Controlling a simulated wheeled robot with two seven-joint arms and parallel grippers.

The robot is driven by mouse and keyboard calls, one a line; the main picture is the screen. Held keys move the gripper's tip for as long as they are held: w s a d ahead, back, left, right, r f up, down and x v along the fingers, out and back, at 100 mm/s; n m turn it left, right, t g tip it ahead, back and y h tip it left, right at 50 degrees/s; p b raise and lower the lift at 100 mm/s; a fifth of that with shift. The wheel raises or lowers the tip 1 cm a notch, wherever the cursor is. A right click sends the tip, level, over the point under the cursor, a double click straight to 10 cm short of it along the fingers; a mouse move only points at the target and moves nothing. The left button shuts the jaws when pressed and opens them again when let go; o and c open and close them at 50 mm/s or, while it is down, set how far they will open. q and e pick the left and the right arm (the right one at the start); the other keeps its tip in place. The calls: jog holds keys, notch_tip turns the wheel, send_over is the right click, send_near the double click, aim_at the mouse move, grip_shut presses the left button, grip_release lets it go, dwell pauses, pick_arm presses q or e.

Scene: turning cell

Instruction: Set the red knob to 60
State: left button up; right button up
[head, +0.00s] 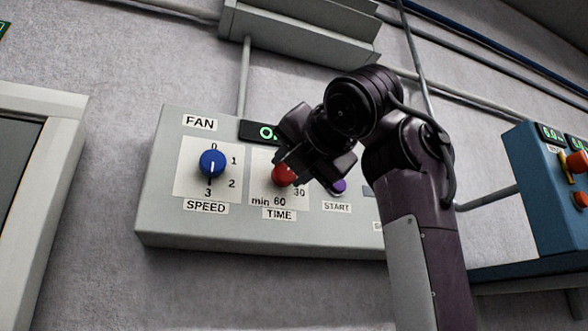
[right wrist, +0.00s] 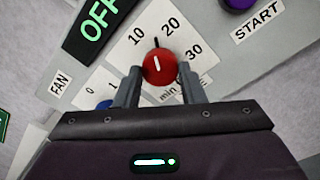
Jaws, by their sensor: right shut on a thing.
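The red knob (head: 284,175) is the TIME dial on the grey FAN panel (head: 160,215). In the head view my right gripper (head: 288,163) covers its upper part. In the right wrist view the red knob (right wrist: 159,67) sits between the two fingertips of my right gripper (right wrist: 159,80), which is shut on it. Its white mark and a black pointer line aim between 10 and 20. The 30 shows right of the knob; the 60 label (head: 279,201) shows below it in the head view. My left gripper is not in view.
The blue SPEED knob (head: 212,164) is just left of the red knob. The purple START button (head: 338,186) is close on the right. The display (right wrist: 100,20) reads OFF. A blue box (head: 545,200) with red and orange controls is at far right.

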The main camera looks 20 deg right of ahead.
jog(key=m, duration=0.4)
jog(key=shift+f+b, duration=0.15)
jog(key=shift+b, duration=0.2)
jog(key=m, duration=0.3)
jog(key=shift+m+h+b, duration=0.3)
jog(key=shift+m, duration=0.1)
jog(key=m, duration=0.8)
jog(key=shift+s+a+r+m+h, duration=0.1)
jog(key=shift+r+m+h, duration=0.1)
jog(key=shift+m+h, duration=0.1)
jog(key=m, duration=0.4)
jog(key=shift+r, duration=0.1)
jog(key=m, duration=0.3)
jog(key=shift+m+h, duration=0.4)
jog(key=m, duration=0.6)
jog(key=shift+m+p, duration=0.4)
